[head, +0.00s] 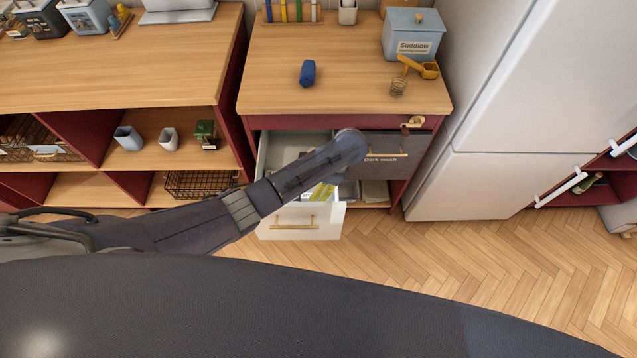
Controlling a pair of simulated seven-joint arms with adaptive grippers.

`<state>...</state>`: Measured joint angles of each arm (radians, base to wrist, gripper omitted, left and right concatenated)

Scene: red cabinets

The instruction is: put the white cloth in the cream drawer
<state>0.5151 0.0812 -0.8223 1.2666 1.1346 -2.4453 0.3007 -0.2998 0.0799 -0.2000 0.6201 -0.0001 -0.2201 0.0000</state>
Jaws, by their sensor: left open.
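The cream drawer (274,226) is pulled open from the cabinet under the wooden counter, its front with a brass handle facing me. Part of its pale inside shows, with a yellow-green item (322,192) in it. My left arm crosses over the drawer from the left and hides much of the inside. My left gripper (343,172) is at the arm's far end, above the right part of the drawer, mostly hidden by my wrist; it is open. I cannot pick out a white cloth with certainty. My right gripper is not in view.
A dark grey labelled bin (412,146) sits right of the drawer. A white fridge (500,130) stands at the right. Floor in front is clear.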

